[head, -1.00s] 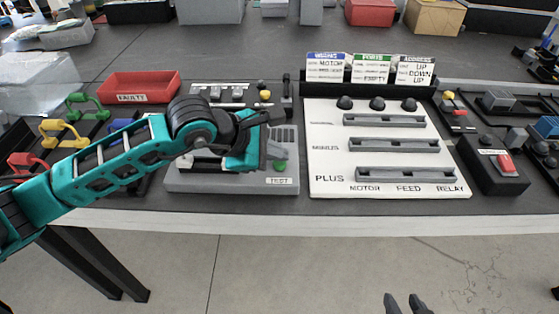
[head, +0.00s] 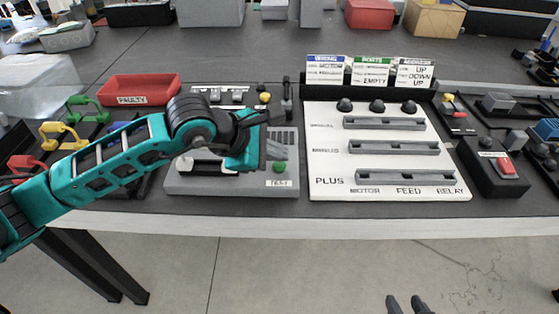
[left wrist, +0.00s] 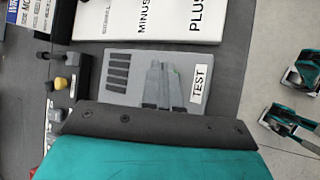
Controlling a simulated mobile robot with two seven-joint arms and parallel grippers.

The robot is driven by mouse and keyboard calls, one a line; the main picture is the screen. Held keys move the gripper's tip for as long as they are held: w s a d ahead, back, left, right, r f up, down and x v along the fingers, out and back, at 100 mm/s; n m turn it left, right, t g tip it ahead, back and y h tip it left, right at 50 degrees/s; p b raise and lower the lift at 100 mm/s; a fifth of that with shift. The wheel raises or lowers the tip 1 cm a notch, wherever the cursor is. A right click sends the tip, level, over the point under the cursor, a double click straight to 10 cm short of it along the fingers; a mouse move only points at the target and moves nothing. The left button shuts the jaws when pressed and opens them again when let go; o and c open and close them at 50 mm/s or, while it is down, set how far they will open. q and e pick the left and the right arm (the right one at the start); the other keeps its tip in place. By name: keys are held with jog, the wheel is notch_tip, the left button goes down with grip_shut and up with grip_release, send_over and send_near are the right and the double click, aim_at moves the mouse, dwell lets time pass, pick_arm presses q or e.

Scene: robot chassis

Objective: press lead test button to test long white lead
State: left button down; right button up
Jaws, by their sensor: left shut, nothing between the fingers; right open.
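The grey tester (head: 230,185) stands on the table with a label reading TEST (head: 279,183). Its round green button (head: 279,167) shows just above the label. A white piece (head: 185,165) lies on the tester's left part, partly hidden by my left arm; I cannot tell its full length. My left gripper (head: 277,150) is shut and empty, over the tester's right side close to the button. In the left wrist view its fingers (left wrist: 162,88) hide most of the button. My right gripper (head: 405,304) is open and empty, low in front of the table.
A white board (head: 325,170) with grey rails stands right of the tester. A red tray labelled FAULTY (head: 140,90) is behind left. Coloured handles (head: 60,135) stand at the left. A black box with a red switch (head: 495,175) is at the right.

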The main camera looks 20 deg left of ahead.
aim_at(275, 167)
pick_arm(q)
jog(key=shift+r, duration=0.35)
jog(key=shift+r+p, duration=0.3)
jog(key=shift+r, duration=0.1)
jog(key=shift+r+p, duration=1.2)
jog(key=shift+r, duration=0.9)
